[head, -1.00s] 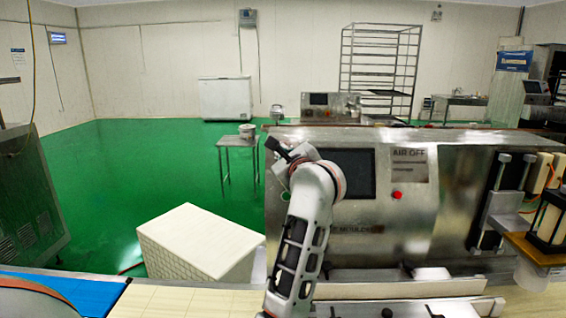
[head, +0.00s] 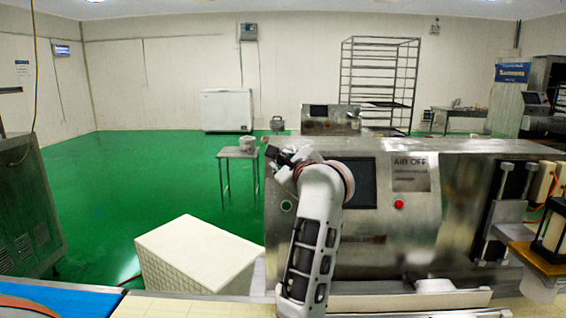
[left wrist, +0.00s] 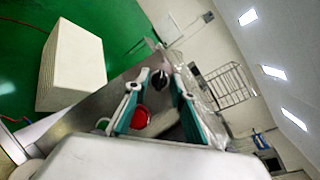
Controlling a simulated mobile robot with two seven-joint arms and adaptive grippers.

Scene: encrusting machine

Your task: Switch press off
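The steel machine (head: 420,235) fills the right half of the head view, with a dark screen (head: 362,185), a red button (head: 399,204) and a green button (head: 286,206) on its front. My left gripper (head: 279,156) is at the upper left of that front; the arm hides part of the panel. In the left wrist view, the left gripper (left wrist: 160,83) is open, its teal-padded fingers on either side of a black knob (left wrist: 160,78). I cannot tell whether they touch it. A red button (left wrist: 141,117) and a green button (left wrist: 103,123) show beside the fingers. My right gripper is not in view.
A white crate (head: 195,253) stands left of the machine. A small steel table (head: 238,155) is behind it. A blue conveyor belt (head: 65,299) runs along the lower left. A clamp-like assembly (head: 500,215) juts out at the machine's right. Green floor is open at the left.

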